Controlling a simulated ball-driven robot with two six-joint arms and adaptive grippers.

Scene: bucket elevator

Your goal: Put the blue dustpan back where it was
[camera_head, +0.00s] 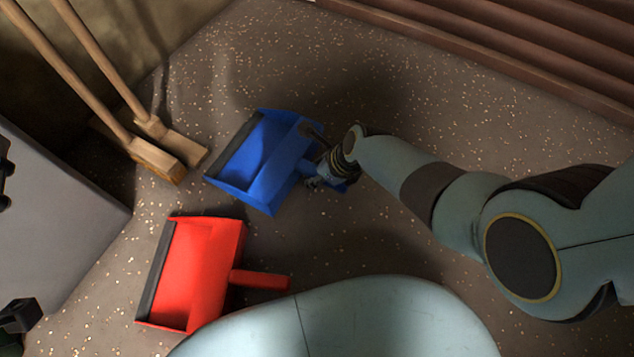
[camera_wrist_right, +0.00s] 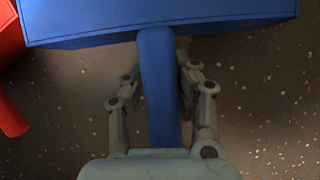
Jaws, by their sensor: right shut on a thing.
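The blue dustpan (camera_head: 262,163) is in the middle of the head view, its dark lip toward the upper left and its handle toward the right. My right gripper (camera_head: 317,178) is shut on its handle. In the right wrist view, the fingers of the right gripper (camera_wrist_right: 158,85) stand on both sides of the blue handle (camera_wrist_right: 160,90), and the blue pan (camera_wrist_right: 160,22) spans the top. Whether the pan touches the floor is hard to tell. My left gripper is not clearly in view.
A red dustpan (camera_head: 202,275) lies on the speckled floor below the blue one. Two wooden-handled brooms (camera_head: 157,158) lean at the upper left. A grey box-like body (camera_head: 55,215) stands at the left. A brown ridged wall (camera_head: 500,40) runs along the upper right. Floor above the blue dustpan is clear.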

